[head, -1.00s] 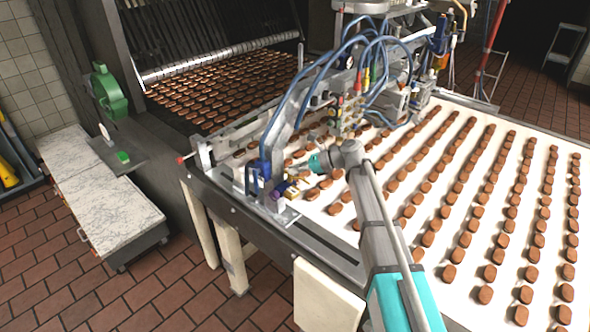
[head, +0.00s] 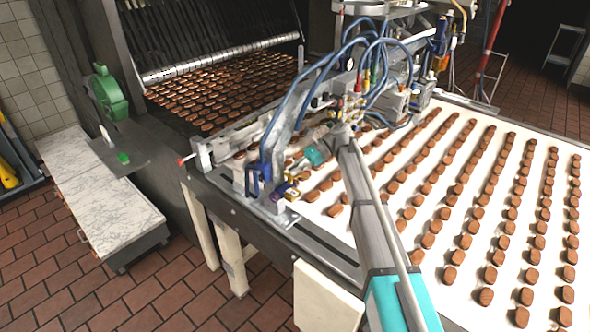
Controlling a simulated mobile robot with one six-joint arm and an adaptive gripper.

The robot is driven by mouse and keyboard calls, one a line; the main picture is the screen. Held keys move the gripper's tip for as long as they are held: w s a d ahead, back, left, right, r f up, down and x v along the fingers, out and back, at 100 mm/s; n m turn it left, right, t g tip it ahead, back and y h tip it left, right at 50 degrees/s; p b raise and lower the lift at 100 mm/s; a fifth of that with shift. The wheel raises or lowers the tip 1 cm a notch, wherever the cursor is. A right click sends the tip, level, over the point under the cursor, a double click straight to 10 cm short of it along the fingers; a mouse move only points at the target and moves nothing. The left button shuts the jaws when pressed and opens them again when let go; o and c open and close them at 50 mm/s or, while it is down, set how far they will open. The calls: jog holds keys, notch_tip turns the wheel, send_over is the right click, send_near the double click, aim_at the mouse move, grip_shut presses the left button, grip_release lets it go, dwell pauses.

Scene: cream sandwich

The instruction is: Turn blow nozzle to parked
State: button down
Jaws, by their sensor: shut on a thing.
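The blow nozzle appears to be the small purple and yellow fitting (head: 279,191) at the near left corner of the machine, beside the white belt. It is small, and its angle and any position marks are too fine to read. My arm reaches in from the lower right, and my gripper (head: 293,174) is at this fitting, beyond my teal wrist. The gripper is shut on it, as far as I can make out. The fingers and the gripped part are small and partly hidden among the machine parts.
A blue bracket (head: 252,180) stands close left of the fitting. Blue hoses (head: 290,110) and metal rails crowd the space above. Rows of brown biscuits lie on the white belt (head: 450,260) to the right. A marble-topped cabinet (head: 105,205) stands at the left.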

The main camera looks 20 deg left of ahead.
dwell(0.3)
jog(key=c, duration=0.8)
grip_release()
jog(key=shift+o, duration=0.2)
jog(key=shift+s, duration=0.1)
